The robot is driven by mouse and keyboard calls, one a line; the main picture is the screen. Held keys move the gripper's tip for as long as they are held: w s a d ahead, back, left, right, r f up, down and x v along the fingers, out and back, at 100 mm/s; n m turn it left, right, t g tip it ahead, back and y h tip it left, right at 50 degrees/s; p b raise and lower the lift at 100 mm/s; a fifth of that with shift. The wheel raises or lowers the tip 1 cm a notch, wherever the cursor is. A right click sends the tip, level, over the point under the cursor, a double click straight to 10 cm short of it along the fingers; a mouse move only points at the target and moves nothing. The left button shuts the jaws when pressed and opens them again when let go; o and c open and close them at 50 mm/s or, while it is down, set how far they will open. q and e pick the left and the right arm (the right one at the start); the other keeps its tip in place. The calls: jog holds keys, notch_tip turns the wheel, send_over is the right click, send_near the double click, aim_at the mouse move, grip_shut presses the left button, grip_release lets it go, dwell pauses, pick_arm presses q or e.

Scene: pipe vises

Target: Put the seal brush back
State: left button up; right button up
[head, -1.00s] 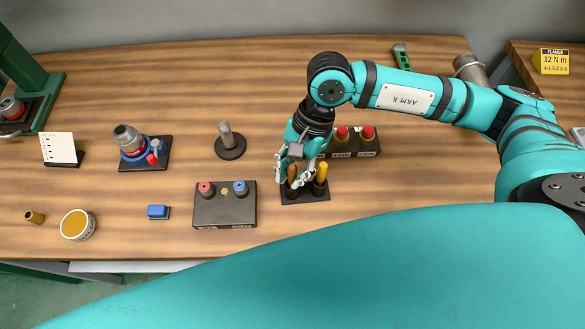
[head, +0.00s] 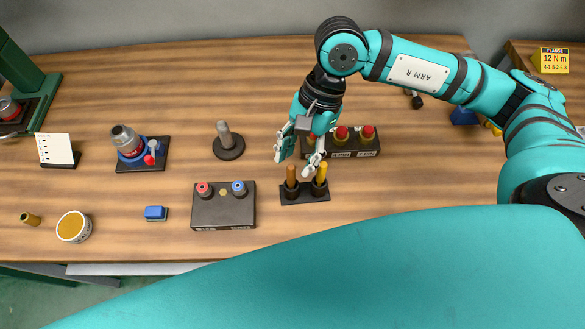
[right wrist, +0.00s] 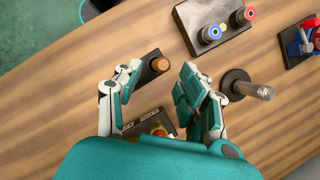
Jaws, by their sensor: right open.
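A dark two-socket holder (head: 305,196) stands near the table's front edge. A brown handle (head: 291,175) stands upright in its left socket, and a yellow handle (head: 322,173) stands in the right one. I cannot tell from their tops which is the seal brush. My right gripper (head: 297,162) is open and empty, raised above and behind the holder. In the right wrist view the round end of the brown handle (right wrist: 160,64) shows between the open fingers, apart from them; the yellow handle is hidden there. My left gripper is not in view.
A dark block with red-topped parts (head: 367,142) stands just behind the holder. A box with red and blue knobs (head: 224,210) stands to its left, and a post on a round base (head: 228,143) farther back. The table right of the holder is clear.

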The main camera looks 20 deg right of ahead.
jog(key=v, duration=0.7)
jog(key=shift+r+b, duration=0.15)
jog(key=shift+b, duration=0.3)
dwell(0.8)
